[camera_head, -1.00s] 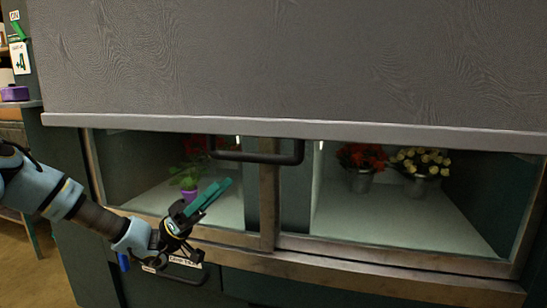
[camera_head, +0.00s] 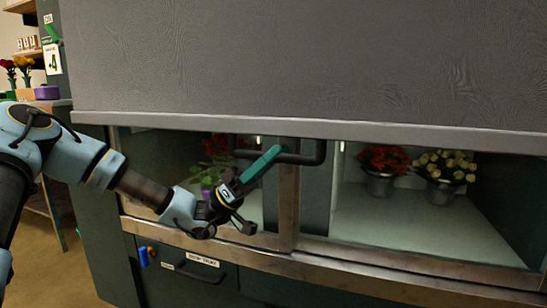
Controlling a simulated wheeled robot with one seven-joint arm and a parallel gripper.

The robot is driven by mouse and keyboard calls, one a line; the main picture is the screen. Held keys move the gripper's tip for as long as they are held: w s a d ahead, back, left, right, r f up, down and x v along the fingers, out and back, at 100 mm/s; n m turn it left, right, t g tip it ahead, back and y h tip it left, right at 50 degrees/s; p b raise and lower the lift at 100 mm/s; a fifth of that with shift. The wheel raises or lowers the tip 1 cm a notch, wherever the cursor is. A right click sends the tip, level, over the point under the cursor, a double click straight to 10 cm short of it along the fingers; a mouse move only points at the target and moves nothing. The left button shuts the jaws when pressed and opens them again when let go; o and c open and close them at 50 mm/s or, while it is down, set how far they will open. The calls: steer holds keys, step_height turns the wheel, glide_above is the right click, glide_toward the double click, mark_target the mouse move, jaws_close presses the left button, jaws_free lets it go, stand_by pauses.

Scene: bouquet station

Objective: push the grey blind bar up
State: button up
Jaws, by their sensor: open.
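The grey blind (camera_head: 300,60) covers the upper part of the cabinet front. Its pale grey bottom bar (camera_head: 400,133) runs across the picture, tilted slightly down to the right. A dark handle (camera_head: 308,156) hangs just under the bar. My gripper (camera_head: 272,160) is open, with its green fingers pointing up and right. In the picture the fingertips overlap the handle just below the bar. I cannot tell whether they touch it.
Behind the glass opening stand pots of red flowers (camera_head: 383,160) and pale yellow flowers (camera_head: 445,168). Shelves with flowers are at far left.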

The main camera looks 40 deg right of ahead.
jaws_close()
stand_by(0.3)
stand_by(1.1)
